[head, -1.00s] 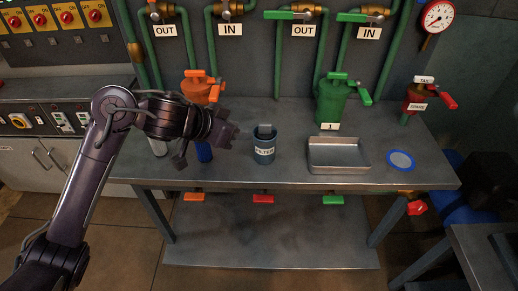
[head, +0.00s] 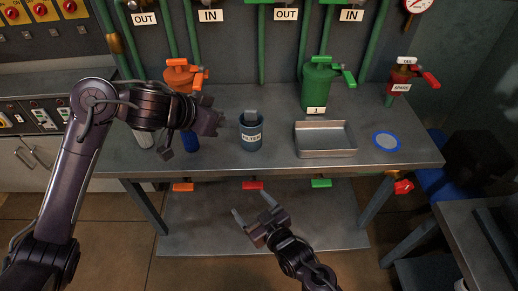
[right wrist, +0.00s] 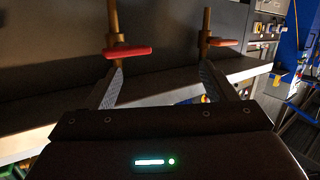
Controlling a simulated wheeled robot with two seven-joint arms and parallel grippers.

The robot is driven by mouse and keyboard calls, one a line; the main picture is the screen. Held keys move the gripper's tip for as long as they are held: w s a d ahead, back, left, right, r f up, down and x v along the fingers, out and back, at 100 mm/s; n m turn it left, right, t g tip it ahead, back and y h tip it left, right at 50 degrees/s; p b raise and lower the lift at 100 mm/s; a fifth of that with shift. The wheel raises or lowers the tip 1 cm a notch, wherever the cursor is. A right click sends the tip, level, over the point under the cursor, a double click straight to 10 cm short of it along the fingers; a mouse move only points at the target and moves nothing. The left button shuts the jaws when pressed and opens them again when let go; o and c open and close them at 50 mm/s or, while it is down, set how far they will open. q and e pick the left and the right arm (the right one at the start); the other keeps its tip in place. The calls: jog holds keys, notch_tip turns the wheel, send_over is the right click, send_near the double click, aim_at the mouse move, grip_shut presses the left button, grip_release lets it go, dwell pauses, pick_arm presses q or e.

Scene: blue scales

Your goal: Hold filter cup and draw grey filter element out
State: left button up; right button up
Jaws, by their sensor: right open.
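The filter cup (head: 250,137) is a dark blue-grey cup with a FILTER label, upright on the metal bench. The grey filter element (head: 250,115) sticks up out of its top. My left gripper (head: 205,135) is beside the cup on its left, apart from it, over the bench; whether its fingers are open is unclear. My right gripper (head: 253,209) is open and empty, below and in front of the bench edge in the head view. In the right wrist view its two fingers (right wrist: 173,90) are spread, with nothing between them.
A metal tray (head: 325,152) and a blue-rimmed disc (head: 387,141) lie right of the cup. A green housing (head: 317,85) and an orange one (head: 181,76) stand behind. A blue cylinder (head: 191,142) is by my left gripper. Red (head: 253,185) and orange handles hang under the bench edge.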

aim_at(255, 142)
notch_tip(255, 142, up, 10)
jog(key=w+a+r+t+y, duration=0.1)
jog(key=w+a+t, duration=0.1)
jog(key=w+d+m+h, duration=0.1)
jog(key=w, duration=0.1)
jog(key=w+d+r+m+t+h, duration=0.1)
jog(key=w, duration=0.2)
jog(key=w+d+m+h, duration=0.1)
jog(key=w+d, duration=0.1)
jog(key=w, duration=0.1)
jog(key=shift+w+r+t+h, duration=0.2)
jog(key=shift+t+h, duration=0.1)
jog(key=x, duration=0.7)
jog(key=shift+w, duration=0.25)
jog(key=shift+f, duration=0.1)
jog(key=c, duration=1.1)
